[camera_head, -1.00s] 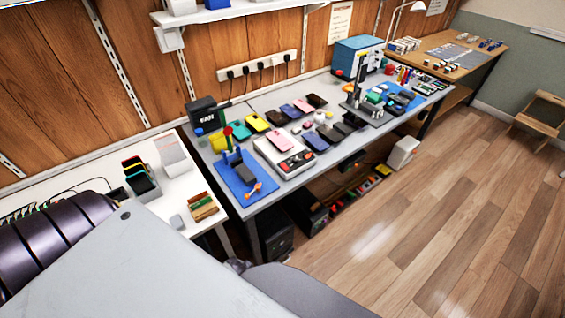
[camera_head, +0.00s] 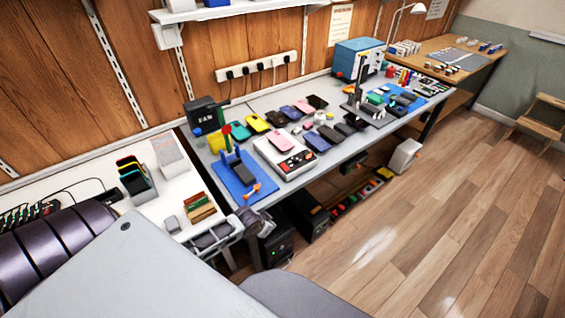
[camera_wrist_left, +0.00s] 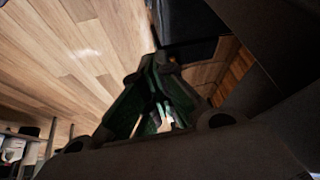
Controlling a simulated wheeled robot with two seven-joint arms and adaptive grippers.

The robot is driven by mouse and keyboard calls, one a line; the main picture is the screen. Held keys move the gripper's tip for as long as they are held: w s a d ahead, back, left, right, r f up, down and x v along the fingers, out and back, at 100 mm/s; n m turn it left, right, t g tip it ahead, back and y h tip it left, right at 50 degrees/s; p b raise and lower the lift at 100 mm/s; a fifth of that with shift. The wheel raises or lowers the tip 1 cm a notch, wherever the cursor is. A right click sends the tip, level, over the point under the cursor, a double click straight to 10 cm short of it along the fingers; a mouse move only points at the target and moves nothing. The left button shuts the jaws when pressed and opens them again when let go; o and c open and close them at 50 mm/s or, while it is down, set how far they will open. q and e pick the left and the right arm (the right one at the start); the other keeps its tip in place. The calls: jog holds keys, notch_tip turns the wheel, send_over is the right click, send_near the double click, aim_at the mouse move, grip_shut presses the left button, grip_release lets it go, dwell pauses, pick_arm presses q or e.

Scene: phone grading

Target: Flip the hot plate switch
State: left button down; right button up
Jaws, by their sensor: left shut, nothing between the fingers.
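The hot plate (camera_head: 268,150) is a flat white unit near the front edge of the grey workbench. A pink phone (camera_head: 281,144) lies on its top. My right gripper is not in view.
A blue mat (camera_head: 262,190) with a phone stand lies just left of the hot plate. A black fan box (camera_head: 202,115) and several phones are behind. A white side table (camera_head: 150,210) holds trays at left. Dark computer cases (camera_head: 275,246) stand under the bench.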

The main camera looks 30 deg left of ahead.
aim_at(283, 166)
pick_arm(q)
jog(key=w+a+r+t+b, duration=0.1)
jog(key=w+r, duration=0.3)
jog(key=r, duration=0.5)
jog(key=w+a+r+m+t+h+b, duration=0.1)
jog(key=w+a+r, duration=0.3)
jog(key=r, duration=0.6)
jog(key=w+a+r+m+t+h, duration=0.1)
jog(key=w+r, duration=0.4)
jog(key=r, duration=0.5)
jog(key=shift+w+a+b, duration=0.3)
jog(key=shift+a+b, duration=0.1)
jog(key=shift+a, duration=0.4)
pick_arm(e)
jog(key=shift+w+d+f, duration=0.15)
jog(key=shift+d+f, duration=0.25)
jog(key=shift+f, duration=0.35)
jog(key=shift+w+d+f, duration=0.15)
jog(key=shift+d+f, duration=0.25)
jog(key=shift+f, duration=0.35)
pick_arm(q)
jog(key=shift+w+f+t, duration=0.2)
jog(key=shift+f+t, duration=0.05)
jog(key=shift+t, duration=0.05)
